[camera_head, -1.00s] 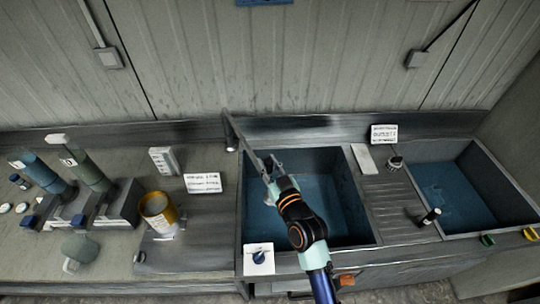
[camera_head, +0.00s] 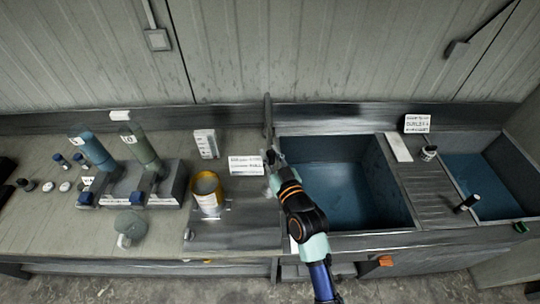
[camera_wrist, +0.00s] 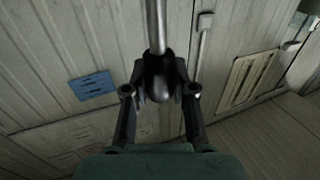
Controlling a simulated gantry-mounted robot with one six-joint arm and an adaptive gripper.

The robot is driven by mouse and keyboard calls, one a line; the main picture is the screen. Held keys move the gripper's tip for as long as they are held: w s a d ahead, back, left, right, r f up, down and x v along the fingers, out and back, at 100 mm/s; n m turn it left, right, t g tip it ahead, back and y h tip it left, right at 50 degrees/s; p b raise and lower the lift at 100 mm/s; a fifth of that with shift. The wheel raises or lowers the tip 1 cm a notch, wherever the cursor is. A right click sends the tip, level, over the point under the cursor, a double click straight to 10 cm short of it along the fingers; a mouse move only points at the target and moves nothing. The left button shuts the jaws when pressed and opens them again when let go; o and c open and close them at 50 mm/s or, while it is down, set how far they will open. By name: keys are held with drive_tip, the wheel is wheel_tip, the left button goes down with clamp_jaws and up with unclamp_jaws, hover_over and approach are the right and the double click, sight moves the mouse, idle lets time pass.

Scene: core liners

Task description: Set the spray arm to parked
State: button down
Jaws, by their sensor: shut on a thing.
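The spray arm (camera_head: 267,118) is a thin grey metal tube running from the back edge of the counter toward me, at the left rim of the large left sink (camera_head: 340,190). In the wrist view its tube (camera_wrist: 156,25) ends in a dark rounded nozzle (camera_wrist: 159,85). My gripper (camera_wrist: 159,92) is shut around this nozzle end, with one finger on each side. In the head view my gripper (camera_head: 273,160) is over the left edge of the sink. The joint at the tube's base is too small to make out.
A yellow-rimmed can (camera_head: 207,195), a white box (camera_head: 206,143) and two cylinders in a rack (camera_head: 140,150) stand farther left. A black-handled tap (camera_head: 467,203) is at the right sink.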

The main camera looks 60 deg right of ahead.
drive_tip(key=c, duration=0.9)
unclamp_jaws()
drive_tip(key=shift+s, duration=0.1)
drive_tip(key=v, duration=1.2)
drive_tip(key=w+a+r+n+t+y+p, duration=0.2)
drive_tip(key=w+a+r+n+y+p, duration=0.3)
drive_tip(key=w+a, duration=0.4)
drive_tip(key=w+a+r+n+y+p, duration=0.1)
drive_tip(key=a+r+y+p, duration=0.1)
drive_tip(key=a, duration=0.6)
drive_tip(key=w+a+r+n+g+y+p, duration=0.1)
drive_tip(key=a+r+y, duration=0.1)
drive_tip(key=a+r, duration=0.3)
drive_tip(key=w+a+r+n+g+y+p, duration=0.1)
drive_tip(key=w+a+r+y+p, duration=0.1)
drive_tip(key=a, duration=1.1)
drive_tip(key=shift+w+a+r+n+y+p, duration=0.1)
drive_tip(key=shift+r+n+y+p, duration=0.15)
drive_tip(key=shift+r, duration=0.25)
drive_tip(key=shift+a+r+n+y+p, duration=0.1)
drive_tip(key=shift+r+y, duration=0.25)
drive_tip(key=shift+r, duration=0.15)
